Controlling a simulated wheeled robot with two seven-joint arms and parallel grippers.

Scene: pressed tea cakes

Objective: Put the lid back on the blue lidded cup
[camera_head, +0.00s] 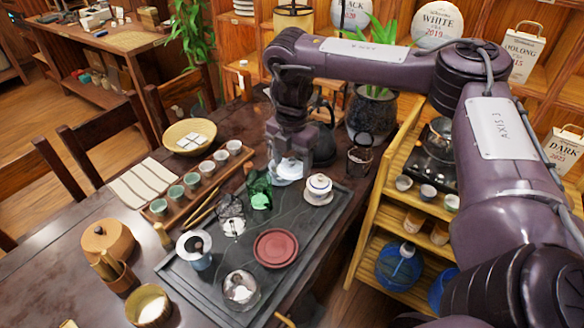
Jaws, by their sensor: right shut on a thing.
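My right gripper (288,156) comes down over the far part of the dark tea tray (332,222). It is shut on what looks like the pale lid, which its fingers mostly hide. Directly below is a pale blue cup (289,172), apparently the blue lidded cup, standing near the tray's far edge. I cannot tell whether the lid touches the cup's rim. A white lidded cup (319,187) with a dark band stands close by on the right. My left gripper is not in view.
A green glass (259,193) stands just left of the blue cup. A glass pitcher (231,216), red-brown dish (275,247) and glass bowl (240,290) occupy the tray. A row of small cups (206,167) lies to the left. A dark plant pot (372,117) stands behind.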

